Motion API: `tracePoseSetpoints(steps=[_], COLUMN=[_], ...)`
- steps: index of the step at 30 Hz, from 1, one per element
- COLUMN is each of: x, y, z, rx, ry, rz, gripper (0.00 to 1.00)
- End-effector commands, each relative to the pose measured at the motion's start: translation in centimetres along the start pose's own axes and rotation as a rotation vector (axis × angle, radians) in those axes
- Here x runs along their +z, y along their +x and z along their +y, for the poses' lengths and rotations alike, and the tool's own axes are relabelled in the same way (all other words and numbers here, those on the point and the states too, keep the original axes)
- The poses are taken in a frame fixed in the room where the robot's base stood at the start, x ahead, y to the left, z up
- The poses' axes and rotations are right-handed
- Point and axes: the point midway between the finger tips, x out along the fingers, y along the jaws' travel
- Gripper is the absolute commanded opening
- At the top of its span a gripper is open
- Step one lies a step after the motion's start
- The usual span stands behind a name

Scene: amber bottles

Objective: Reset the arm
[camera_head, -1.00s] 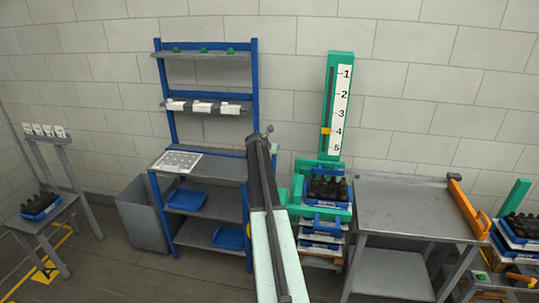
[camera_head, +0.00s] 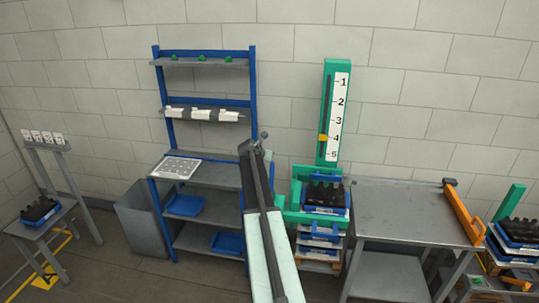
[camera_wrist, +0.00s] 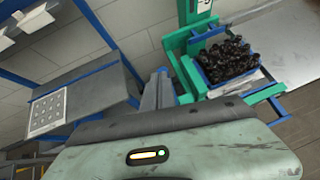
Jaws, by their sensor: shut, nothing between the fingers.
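My arm reaches up from the bottom middle of the head view, a pale green link leading to a dark far part. My gripper (camera_head: 256,143) is at its far end, shut and empty, small in the picture and seen against the blue shelf rack and wall. It touches nothing that I can make out. Dark bottles (camera_head: 325,194) stand in a blue crate on the green lift (camera_head: 295,213), right of my gripper. The same bottles (camera_wrist: 228,60) show at the upper right of the wrist view. My own pale green link fills the bottom there.
The blue rack (camera_head: 253,85) holds a dotted white sheet (camera_head: 175,167) and blue trays. A grey bin (camera_head: 142,220) stands to its left. A metal table (camera_head: 400,205) with an orange bar is at right. More bottle crates stand far left (camera_head: 40,209) and far right (camera_head: 522,231).

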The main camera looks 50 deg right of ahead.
Motion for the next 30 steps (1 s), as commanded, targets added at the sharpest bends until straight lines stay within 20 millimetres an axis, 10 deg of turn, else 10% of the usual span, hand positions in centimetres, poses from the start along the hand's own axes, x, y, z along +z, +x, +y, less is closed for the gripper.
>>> tracePoseSetpoints(steps=[20,23,30], x=[-1.0,-4.2,-19.1], y=[-1.4,-1.7,-8.2], z=[1.2,5.4,18.6], rx=[0.012,0.053,0.223], ry=[-0.009,-0.04,-0.139], rz=[0.001,0.002,0.044], gripper=[0.0,0.0,0.0])
